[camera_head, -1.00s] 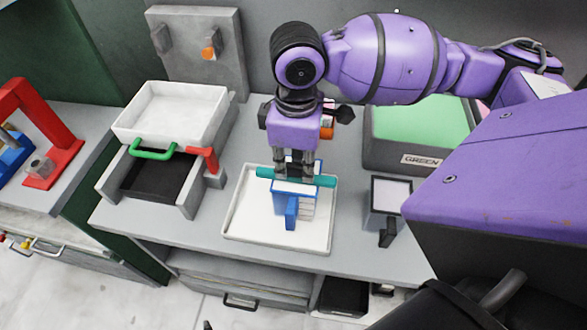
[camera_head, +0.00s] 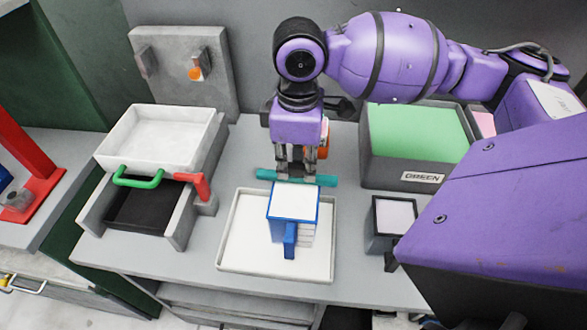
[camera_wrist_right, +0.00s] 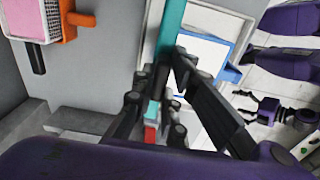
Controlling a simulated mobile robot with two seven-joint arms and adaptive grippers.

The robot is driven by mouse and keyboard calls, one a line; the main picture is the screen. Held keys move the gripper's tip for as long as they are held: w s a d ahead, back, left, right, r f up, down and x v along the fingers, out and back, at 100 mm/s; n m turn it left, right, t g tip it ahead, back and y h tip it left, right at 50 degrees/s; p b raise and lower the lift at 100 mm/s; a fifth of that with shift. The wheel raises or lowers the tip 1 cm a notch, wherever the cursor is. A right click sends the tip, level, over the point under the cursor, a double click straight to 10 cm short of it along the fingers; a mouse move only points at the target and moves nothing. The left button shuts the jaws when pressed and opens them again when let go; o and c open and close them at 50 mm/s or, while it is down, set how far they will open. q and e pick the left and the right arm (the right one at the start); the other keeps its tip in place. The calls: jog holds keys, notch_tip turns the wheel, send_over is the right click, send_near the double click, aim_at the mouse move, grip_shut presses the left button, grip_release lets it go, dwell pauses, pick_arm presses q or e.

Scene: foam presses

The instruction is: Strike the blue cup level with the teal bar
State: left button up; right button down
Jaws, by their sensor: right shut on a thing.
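The blue cup (camera_head: 279,229) stands upright on a white tray (camera_head: 228,258), its handle toward me. White material (camera_head: 296,202) fills it, looking about level with the rim. The filled cup top also shows in the wrist view (camera_wrist_right: 203,52). My right gripper (camera_head: 296,176) is shut on the teal bar (camera_head: 325,180), which lies crosswise just beyond the cup's far rim; the wrist view shows the bar (camera_wrist_right: 173,25) beside the cup. Whether the bar touches the rim is unclear. My left gripper (camera_wrist_right: 244,106) shows small in the wrist view, fingers apart and empty.
A white bin with a green handle (camera_head: 139,180) sits on a grey stand to the left, beside a red handle (camera_head: 199,187). A grey box with a green top (camera_head: 415,133) stands at back right. A small dark box (camera_head: 394,218) is right of the tray.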

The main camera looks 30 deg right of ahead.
pick_arm(q)
jog(key=shift+w+r+p, duration=0.4)
jog(key=shift+r+p, duration=0.4)
jog(key=shift+p, duration=0.1)
pick_arm(e)
jog(key=r, duration=0.1)
jog(key=w+d+r, duration=0.1)
jog(key=r, duration=0.1)
jog(key=w+r, duration=0.1)
jog(key=shift+w+d+r, duration=0.2)
jog(key=shift+d, duration=0.2)
pick_arm(q)
jog(key=shift+w+d, duration=0.1)
jog(key=shift+d, duration=0.1)
